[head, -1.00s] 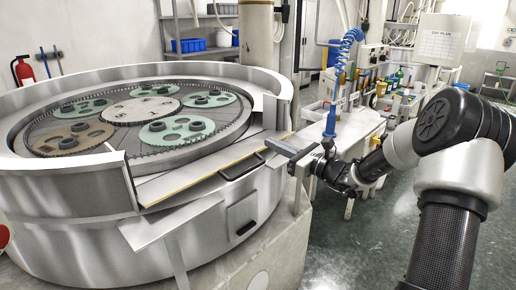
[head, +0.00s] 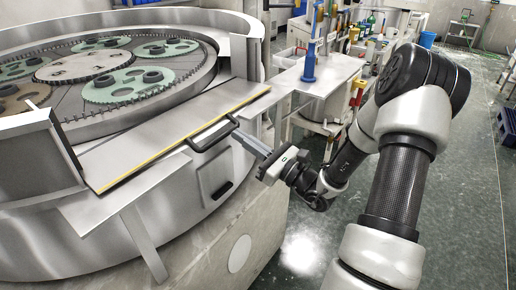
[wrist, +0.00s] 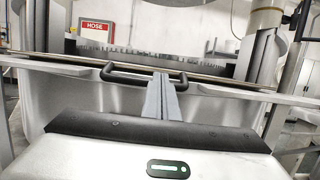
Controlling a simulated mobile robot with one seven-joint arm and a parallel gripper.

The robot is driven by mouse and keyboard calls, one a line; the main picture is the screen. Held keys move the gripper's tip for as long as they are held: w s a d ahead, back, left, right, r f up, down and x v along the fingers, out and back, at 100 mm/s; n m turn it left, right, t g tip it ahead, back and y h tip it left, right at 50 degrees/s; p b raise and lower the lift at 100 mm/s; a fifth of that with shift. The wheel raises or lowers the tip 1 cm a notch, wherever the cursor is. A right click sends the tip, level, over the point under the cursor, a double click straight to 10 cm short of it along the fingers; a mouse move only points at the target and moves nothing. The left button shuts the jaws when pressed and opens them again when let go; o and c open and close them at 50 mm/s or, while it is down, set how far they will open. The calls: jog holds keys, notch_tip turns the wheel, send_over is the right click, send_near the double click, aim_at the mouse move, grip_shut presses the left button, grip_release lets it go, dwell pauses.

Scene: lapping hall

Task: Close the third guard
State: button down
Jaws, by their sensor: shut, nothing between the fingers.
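A lowered guard panel (head: 165,137), flat metal with a yellow strip along its outer edge, lies in the gap of the round lapping machine's wall. Its black bar handle (head: 212,133) sticks out from the outer edge; the handle also shows in the wrist view (wrist: 125,74). No number on the guard is readable. My gripper (head: 238,139) is shut and empty, its fingers pointing at the handle from the outer side. In the wrist view the fingertips (wrist: 160,78) overlap the handle bar's right part; I cannot tell whether they touch it.
The machine's metal wall (head: 248,55) rises beyond the panel's far end, and a wall end (head: 38,155) stands at its near end. Geared discs (head: 120,85) lie inside. A white bench (head: 322,75) with tools stands behind my arm. Grey floor at right is mostly free.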

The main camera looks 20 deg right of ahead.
jog(key=shift+w+a+r, duration=0.25)
jog(key=shift+w+r, duration=0.1)
jog(key=shift+r, duration=0.25)
jog(key=shift+w+a+r, duration=0.2)
jog(key=shift+w+r, duration=0.2)
jog(key=shift+r, duration=0.25)
jog(key=shift+w+a+r, duration=0.25)
jog(key=shift+w+r, duration=0.1)
jog(key=shift+r, duration=0.25)
dwell(0.5)
